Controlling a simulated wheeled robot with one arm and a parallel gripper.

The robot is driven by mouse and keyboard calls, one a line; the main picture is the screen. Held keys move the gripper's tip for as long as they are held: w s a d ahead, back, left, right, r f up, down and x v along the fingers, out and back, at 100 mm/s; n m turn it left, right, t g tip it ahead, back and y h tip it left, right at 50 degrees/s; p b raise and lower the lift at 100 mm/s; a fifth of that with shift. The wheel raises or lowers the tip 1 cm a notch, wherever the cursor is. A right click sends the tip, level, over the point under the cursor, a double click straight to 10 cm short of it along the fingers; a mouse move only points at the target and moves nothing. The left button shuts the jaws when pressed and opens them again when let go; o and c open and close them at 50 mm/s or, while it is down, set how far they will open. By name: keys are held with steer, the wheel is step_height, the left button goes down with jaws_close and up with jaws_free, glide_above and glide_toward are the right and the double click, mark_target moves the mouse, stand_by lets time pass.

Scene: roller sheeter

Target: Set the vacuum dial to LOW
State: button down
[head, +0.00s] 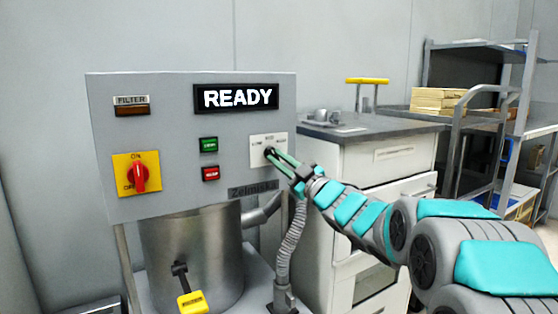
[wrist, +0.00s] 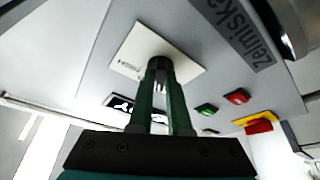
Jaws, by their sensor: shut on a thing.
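The vacuum dial is a small dark knob (wrist: 159,63) on a white label plate (head: 280,151) at the right of the grey control panel (head: 190,180). My gripper (head: 271,154) reaches in from the right with its fingertips at the dial. In the wrist view its two green fingers (wrist: 160,85) are closed on the dark knob. The plate (wrist: 130,50) shows the word HIGH upside down in the wrist view. In the head view the plate's small words are hard to read, and the fingertips hide most of the dial, so I cannot tell its setting.
The panel also has a READY display (head: 236,97), a green button (head: 208,144), a red button (head: 210,173), a red rotary switch on yellow (head: 138,177) and a FILTER lamp (head: 132,110). A white cabinet (head: 375,175) and metal shelving (head: 470,130) stand at right.

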steer(key=shift+d+r+n+g, duration=0.15)
steer(key=shift+n+g, duration=0.55)
steer(key=shift+n, duration=1.1)
steer(key=c, duration=0.9)
jaws_free()
steer(key=shift+o, duration=0.2)
steer(key=v, duration=0.7)
steer(key=shift+s+d+f, duration=0.15)
steer(key=shift+d+f, duration=0.1)
